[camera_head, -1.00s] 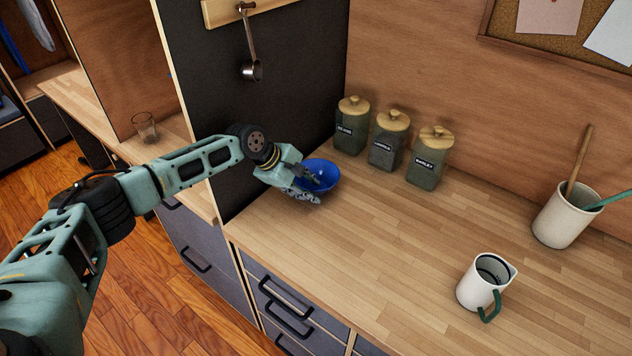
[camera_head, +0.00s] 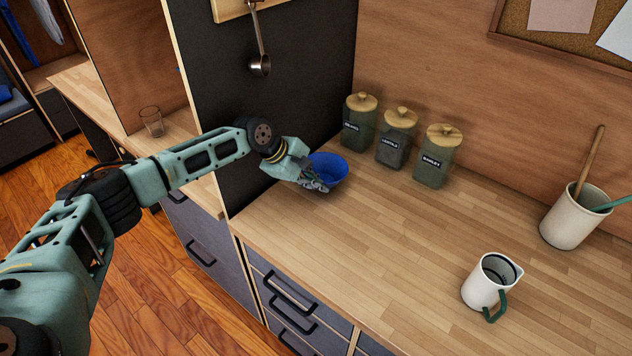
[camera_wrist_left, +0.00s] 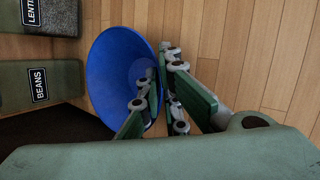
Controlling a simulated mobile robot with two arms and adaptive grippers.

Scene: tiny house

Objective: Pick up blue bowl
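The blue bowl (camera_head: 330,168) is at the back left of the wooden counter (camera_head: 370,240), close to the dark side panel. My left gripper (camera_head: 313,180) is at the bowl's near left rim. In the left wrist view the bowl (camera_wrist_left: 110,65) shows its inside. One finger of the left gripper (camera_wrist_left: 158,78) is inside the bowl and the other is outside, with the rim between them. The fingers look closed on the bowl wall. Whether the bowl's base touches the counter is hidden. My right gripper is not in view.
Several lidded jars (camera_head: 397,140) stand behind and right of the bowl. A white mug (camera_head: 484,285) and a utensil crock (camera_head: 572,220) are to the right. A ladle (camera_head: 259,62) hangs on the dark panel (camera_head: 300,90). The counter's middle is clear.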

